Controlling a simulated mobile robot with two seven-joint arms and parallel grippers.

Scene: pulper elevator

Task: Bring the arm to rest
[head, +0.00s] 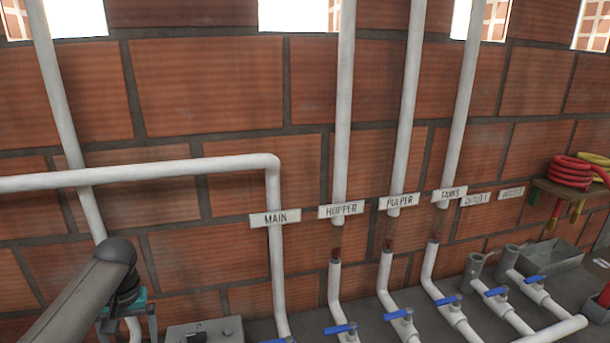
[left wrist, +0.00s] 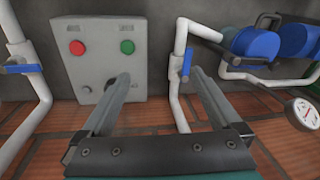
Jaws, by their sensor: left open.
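My left arm (head: 85,290) comes in from the lower left in the head view, in front of the brick wall. Its dark joint and a teal part show there, but its fingertips are not clearly seen. In the left wrist view my left gripper (left wrist: 158,78) is open, its two fingers spread with nothing between them. A grey control box (left wrist: 100,70) with a red button and a green button lies beyond the left finger. A white pipe (left wrist: 175,105) with a blue handle passes behind the gap between the fingers. My right gripper is in neither view.
White pipes with signs such as MAIN (head: 275,218) and HOPPER (head: 341,210) run along the wall. Several blue valve handles (head: 340,329) stand low down. A gauge (left wrist: 304,113) shows at right. A shelf (head: 575,194) with red and yellow hoses is at far right.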

